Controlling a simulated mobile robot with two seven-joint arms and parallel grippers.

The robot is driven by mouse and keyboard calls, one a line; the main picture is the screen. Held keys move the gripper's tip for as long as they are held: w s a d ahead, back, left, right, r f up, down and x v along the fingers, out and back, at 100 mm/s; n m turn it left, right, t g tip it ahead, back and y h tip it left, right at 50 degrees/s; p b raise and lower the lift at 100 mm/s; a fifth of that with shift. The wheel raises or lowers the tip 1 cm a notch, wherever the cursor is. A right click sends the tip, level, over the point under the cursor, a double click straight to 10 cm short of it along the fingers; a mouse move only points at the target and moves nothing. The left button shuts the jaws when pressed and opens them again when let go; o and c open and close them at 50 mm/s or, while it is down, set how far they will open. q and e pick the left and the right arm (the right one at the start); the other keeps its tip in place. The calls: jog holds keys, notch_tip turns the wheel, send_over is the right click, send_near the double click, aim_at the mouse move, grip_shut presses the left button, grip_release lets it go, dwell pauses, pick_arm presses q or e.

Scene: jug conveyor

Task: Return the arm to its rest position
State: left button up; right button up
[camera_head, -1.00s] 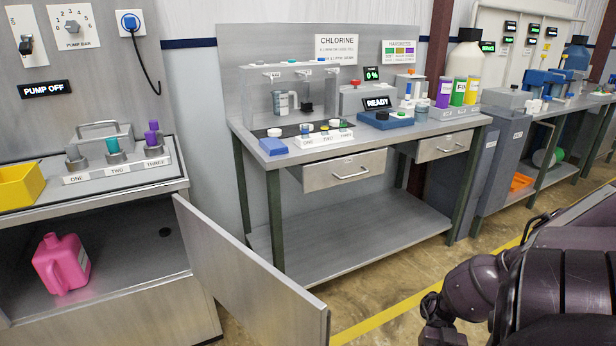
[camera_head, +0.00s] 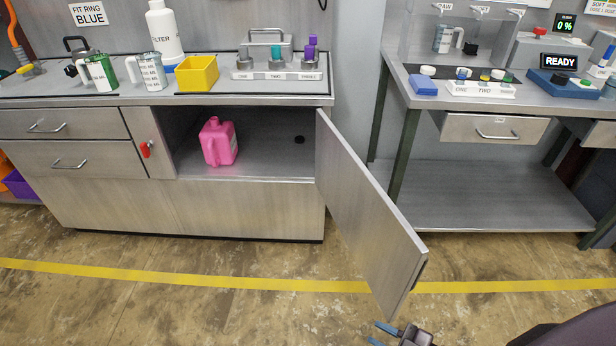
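My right gripper (camera_head: 381,335) shows at the bottom edge, low in front of the open cabinet door (camera_head: 372,222). Its two blue fingertips are apart with nothing visible between them, so it looks open and empty. Part of it is cut off by the frame. A dark part of my own arm shows in the lower right corner. My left gripper is not in view. A pink jug (camera_head: 218,143) stands upright inside the open cabinet compartment, well away from the gripper.
The door juts out from the cabinet (camera_head: 180,208) toward me, its free edge close to my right gripper. A workbench (camera_head: 480,195) with a lower shelf stands at right. A yellow bin (camera_head: 197,73) sits on the cabinet top. Floor left of the gripper is clear.

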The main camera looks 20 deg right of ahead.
jog(key=m+g+h, duration=0.1)
jog(key=m+h, duration=0.1)
jog(key=m, duration=0.1)
jog(key=r+m+g+h+p, duration=0.1)
jog(key=m+h, duration=0.2)
jog(key=s+d+r+m+g+h+p, duration=0.1)
jog(key=m+h, duration=0.2)
jog(key=shift+s+r, duration=0.1)
jog(key=shift+r, duration=0.05)
jog(key=shift+d, duration=0.15)
